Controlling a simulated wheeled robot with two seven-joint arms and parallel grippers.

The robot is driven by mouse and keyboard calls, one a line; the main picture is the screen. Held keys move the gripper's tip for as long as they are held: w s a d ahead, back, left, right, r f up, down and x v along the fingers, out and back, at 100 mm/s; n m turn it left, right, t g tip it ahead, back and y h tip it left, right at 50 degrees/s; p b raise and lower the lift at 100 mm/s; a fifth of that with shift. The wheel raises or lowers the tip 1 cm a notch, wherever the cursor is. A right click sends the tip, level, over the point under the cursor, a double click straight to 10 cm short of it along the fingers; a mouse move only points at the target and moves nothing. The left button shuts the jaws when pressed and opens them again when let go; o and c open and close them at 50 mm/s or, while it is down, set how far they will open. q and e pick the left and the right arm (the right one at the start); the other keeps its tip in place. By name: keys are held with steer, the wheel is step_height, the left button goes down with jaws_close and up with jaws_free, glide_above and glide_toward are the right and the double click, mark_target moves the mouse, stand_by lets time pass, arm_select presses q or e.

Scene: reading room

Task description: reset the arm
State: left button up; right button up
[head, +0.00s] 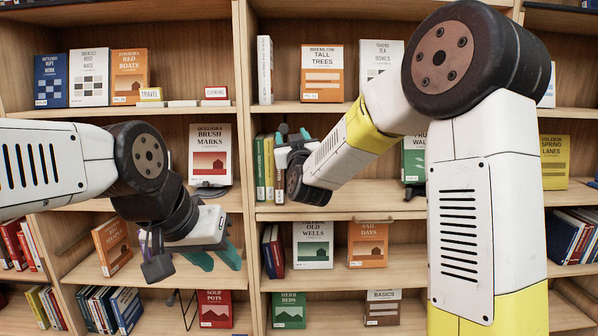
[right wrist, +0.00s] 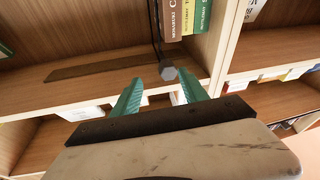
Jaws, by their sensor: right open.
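My right gripper (head: 294,131) is in front of the shelf bay in the middle of the head view, beside a few upright books (head: 265,168). In the right wrist view its two teal fingers (right wrist: 160,92) are apart, with nothing held between them. My left gripper (head: 216,258) hangs at the lower left in front of the lower shelves. Its teal fingers point down and to the right and stand apart, with nothing seen between them. My right arm crosses the right half of the head view and hides part of the shelves.
A bookcase fills the background. The Brush Marks book (head: 210,155) faces out on the middle shelf. Old Wells (head: 313,245) and Sail Days (head: 368,244) stand below. In the right wrist view, a small grey hexagonal thing (right wrist: 168,73) shows near the fingers, with a shelf board beyond.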

steer(key=s+d+f+m+g, duration=0.1)
steer(key=s+d+f+g, duration=0.3)
steer(key=s, duration=0.8)
steer(key=s+d+f+m+g+h, duration=0.1)
steer(key=s+d+f+g, duration=0.4)
steer(key=s, duration=0.7)
steer(key=s+d+f+m+g, duration=0.1)
steer(key=s+d+f+g, duration=0.3)
steer(key=s+d, duration=0.4)
steer(key=s+g, duration=0.1)
steer(key=s, duration=0.3)
steer(key=shift+s+d+f+h, duration=0.2)
steer(key=shift+d+f+h, duration=0.05)
steer(key=shift+d+h, duration=0.15)
